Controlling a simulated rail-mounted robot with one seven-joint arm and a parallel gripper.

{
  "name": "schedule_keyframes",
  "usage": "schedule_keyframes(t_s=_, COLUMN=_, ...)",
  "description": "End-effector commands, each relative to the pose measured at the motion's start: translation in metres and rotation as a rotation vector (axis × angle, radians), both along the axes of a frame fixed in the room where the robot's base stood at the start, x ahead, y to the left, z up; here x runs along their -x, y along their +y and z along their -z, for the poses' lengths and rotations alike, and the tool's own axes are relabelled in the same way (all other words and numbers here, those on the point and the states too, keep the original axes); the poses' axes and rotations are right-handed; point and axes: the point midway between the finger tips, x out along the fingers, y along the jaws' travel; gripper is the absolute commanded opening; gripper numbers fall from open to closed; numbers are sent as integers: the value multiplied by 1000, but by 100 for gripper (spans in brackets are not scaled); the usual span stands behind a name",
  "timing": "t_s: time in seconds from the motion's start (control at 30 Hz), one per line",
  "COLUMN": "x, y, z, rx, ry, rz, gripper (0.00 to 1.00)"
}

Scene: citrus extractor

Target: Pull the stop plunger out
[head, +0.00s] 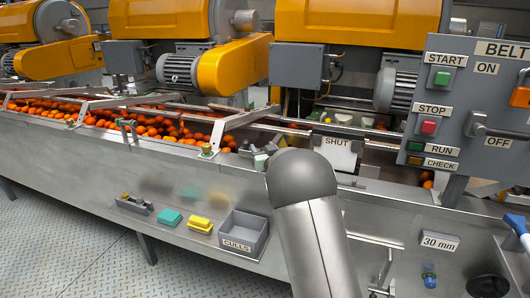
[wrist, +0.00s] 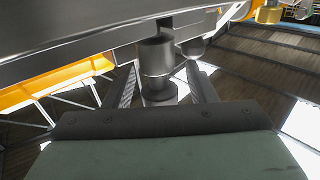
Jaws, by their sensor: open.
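In the wrist view a grey metal cylinder with a stepped collar, which looks like the stop plunger (wrist: 157,56), stands under a long steel rail (wrist: 75,55). My gripper (wrist: 163,80) is open, with one dark finger to the left of the cylinder and one to the right. Gaps show on both sides, so neither finger visibly presses on it. A smaller round metal part (wrist: 193,47) sits close behind at the right. In the head view my arm covers this spot, and I cannot make out the plunger or my fingers there.
The steel trough with oranges (head: 150,127) runs behind. On the front ledge are a grey CULLS bin (head: 244,233), a yellow block (head: 201,225) and a teal block (head: 169,217). A SHUT plate (head: 337,153) and the belt control panel (head: 462,105) stand to the right.

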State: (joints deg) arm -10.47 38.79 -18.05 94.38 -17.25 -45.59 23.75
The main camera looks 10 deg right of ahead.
Motion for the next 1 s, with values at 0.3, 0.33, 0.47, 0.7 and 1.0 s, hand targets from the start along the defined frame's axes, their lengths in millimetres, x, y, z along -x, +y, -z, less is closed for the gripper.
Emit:
schedule_keyframes(t_s=0.3, x=0, y=0, z=0, rx=0, ry=0, rz=0, gripper=23)
schedule_keyframes(t_s=0.33, x=0, y=0, z=0, rx=0, ry=0, rz=0, gripper=15)
schedule_keyframes(t_s=0.47, x=0, y=0, z=0, rx=1, ry=1, rz=0, gripper=5)
schedule_keyframes(t_s=0.7, x=0, y=0, z=-3, rx=1, ry=0, rz=0, gripper=5)
schedule_keyframes(t_s=1.0, x=0, y=0, z=-14, rx=1, ry=-2, rz=0, gripper=5)
